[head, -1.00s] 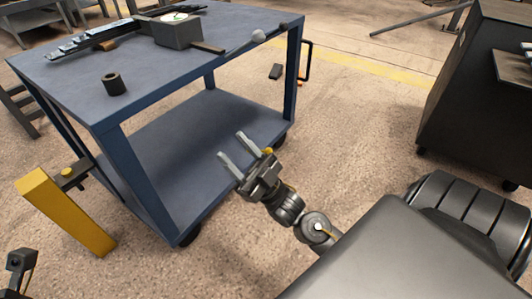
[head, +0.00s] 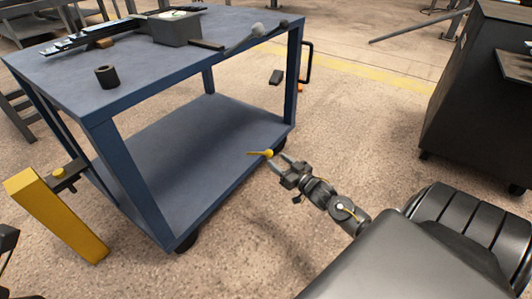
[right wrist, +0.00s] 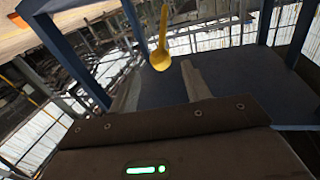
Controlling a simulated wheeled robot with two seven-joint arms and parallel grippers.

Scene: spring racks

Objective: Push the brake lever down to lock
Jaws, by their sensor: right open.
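The yellow brake lever (head: 262,153) has a round knob and a thin shaft, and shows at the cart's near lower side in the head view. In the right wrist view the lever (right wrist: 161,55) appears ahead, between the lines of the two fingers. My right gripper (head: 275,166) is open and empty, with its fingertips close to the knob. I cannot tell whether they touch it. The right fingers also show in the right wrist view (right wrist: 162,85), spread apart. A dark piece at the left edge of the head view may be my left arm; its fingers are not clear.
The blue cart (head: 165,80) has a lower shelf (head: 200,150) and carries a grey box (head: 176,30) and a dark cylinder (head: 107,76). A yellow post (head: 55,215) stands at left. A dark cabinet (head: 465,100) stands at right. The floor between is clear.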

